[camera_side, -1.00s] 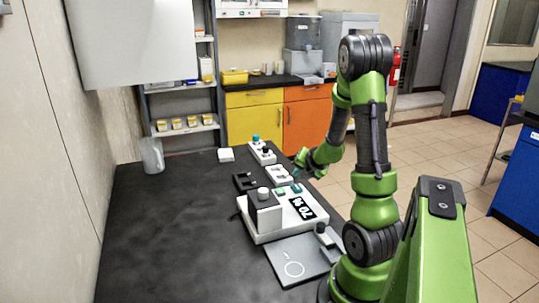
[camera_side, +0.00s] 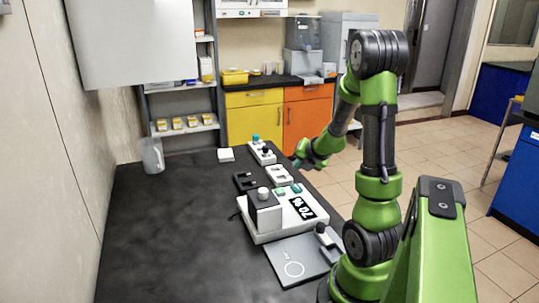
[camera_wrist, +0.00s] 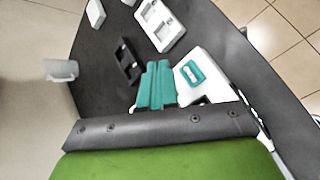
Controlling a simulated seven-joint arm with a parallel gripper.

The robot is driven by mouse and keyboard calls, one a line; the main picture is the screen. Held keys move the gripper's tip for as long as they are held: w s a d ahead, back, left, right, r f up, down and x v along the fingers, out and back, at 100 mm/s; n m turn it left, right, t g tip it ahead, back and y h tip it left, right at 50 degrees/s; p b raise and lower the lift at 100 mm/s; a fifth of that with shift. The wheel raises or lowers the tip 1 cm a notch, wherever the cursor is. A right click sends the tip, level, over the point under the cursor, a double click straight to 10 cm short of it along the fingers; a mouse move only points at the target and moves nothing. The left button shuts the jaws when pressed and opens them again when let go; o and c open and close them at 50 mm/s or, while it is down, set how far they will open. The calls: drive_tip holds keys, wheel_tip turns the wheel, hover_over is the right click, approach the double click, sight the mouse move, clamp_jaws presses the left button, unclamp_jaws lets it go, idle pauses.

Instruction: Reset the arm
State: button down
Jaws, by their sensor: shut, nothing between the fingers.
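My gripper (camera_side: 299,158) is raised at the right edge of the black bench, close to the small white rack, with nothing in it. In the wrist view its two teal fingers (camera_wrist: 156,86) lie side by side, shut. The arm's green links stand at the right of the side view. The fingertips are small in the side view, so their exact height above the bench is hard to tell.
A white device with a display (camera_side: 299,208) stands on the black bench (camera_side: 170,235). A black holder (camera_side: 245,182), a white rack (camera_side: 279,175), a grey plate (camera_side: 300,268) and a clear jug (camera_side: 152,155) are around it.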

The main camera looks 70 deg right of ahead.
drive_tip(key=shift+w+n, duration=0.1)
drive_tip(key=shift+n, duration=0.4)
drive_tip(key=w+a+r+n+y, duration=0.2)
drive_tip(key=a+n, duration=0.4)
drive_tip(key=n, duration=0.2)
drive_tip(key=w+a+r+n+t+y, duration=0.1)
drive_tip(key=w+a+r+n+y, duration=0.1)
drive_tip(key=a+n, duration=0.4)
drive_tip(key=w+a+r+n+y, duration=0.1)
drive_tip(key=w+a+n+y, duration=0.1)
drive_tip(key=a+n, duration=0.4)
drive_tip(key=shift+w+r+n+t, duration=0.1)
drive_tip(key=shift+r+n+t, duration=0.1)
drive_tip(key=shift+n, duration=0.8)
drive_tip(key=shift+r+n+t, duration=0.2)
drive_tip(key=shift+n, duration=0.8)
drive_tip(key=s+a+r+n+g+y, duration=0.1)
drive_tip(key=s+a+r+n, duration=0.2)
drive_tip(key=a+n, duration=0.6)
drive_tip(key=s+a+r+n, duration=0.4)
drive_tip(key=a+n, duration=0.5)
drive_tip(key=n, duration=0.5)
drive_tip(key=shift+s+a+r+n+g+y, duration=0.15)
drive_tip(key=shift+s+a+n+g+y, duration=0.2)
drive_tip(key=shift+n+g+y, duration=0.05)
